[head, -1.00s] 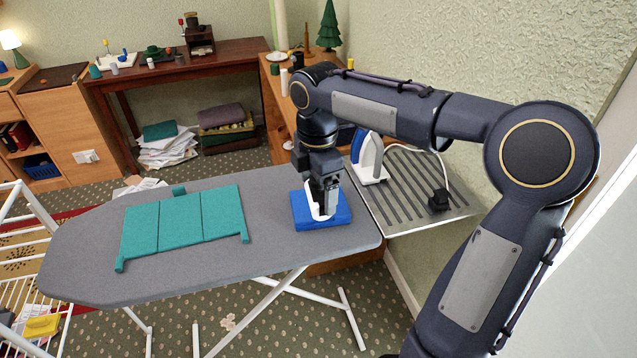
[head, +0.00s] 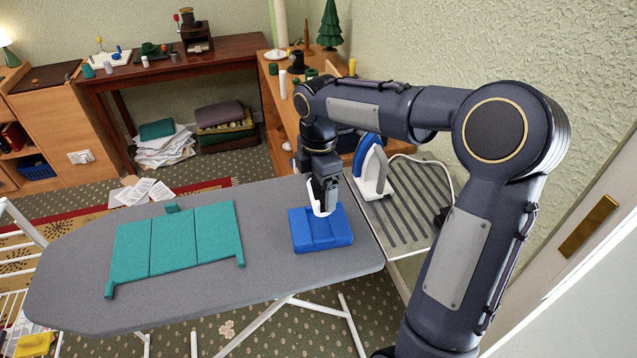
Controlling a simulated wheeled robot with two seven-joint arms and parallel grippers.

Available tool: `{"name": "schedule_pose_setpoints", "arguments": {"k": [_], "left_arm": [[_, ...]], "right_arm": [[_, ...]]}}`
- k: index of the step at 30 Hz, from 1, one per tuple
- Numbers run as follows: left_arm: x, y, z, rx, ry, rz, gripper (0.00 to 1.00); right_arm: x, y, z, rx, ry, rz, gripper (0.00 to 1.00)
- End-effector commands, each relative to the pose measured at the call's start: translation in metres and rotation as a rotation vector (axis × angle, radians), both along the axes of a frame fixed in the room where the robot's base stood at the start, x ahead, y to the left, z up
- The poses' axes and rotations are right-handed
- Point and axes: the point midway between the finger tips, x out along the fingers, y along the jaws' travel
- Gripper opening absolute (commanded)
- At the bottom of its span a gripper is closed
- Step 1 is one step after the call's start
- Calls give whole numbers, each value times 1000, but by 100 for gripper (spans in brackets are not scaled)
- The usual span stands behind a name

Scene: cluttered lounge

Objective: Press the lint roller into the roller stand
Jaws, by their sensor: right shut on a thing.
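My right gripper (head: 324,208) points down over the ironing board and is shut on a white, curved piece (head: 315,190), which I take to be the lint roller. Most of it is hidden by the fingers. I cannot pick out the roller stand for certain. My left gripper is not in view.
The grey ironing board (head: 75,270) also bears a flat teal folded piece (head: 172,245) at left. A blue and white iron (head: 370,168) stands on a ribbed metal rest (head: 405,225) to the right. Behind is a wooden side table (head: 272,110) with small items. The board's left end is clear.

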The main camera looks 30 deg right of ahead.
Motion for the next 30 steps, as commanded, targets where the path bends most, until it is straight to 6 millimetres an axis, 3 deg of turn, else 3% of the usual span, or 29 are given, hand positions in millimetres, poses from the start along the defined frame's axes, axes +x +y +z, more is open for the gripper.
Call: {"name": "schedule_pose_setpoints", "arguments": {"k": [10,30], "left_arm": [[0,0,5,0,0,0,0],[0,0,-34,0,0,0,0]], "right_arm": [[0,0,1,-1,1,-2,59],[0,0,-56,0,1,-2,59]]}}
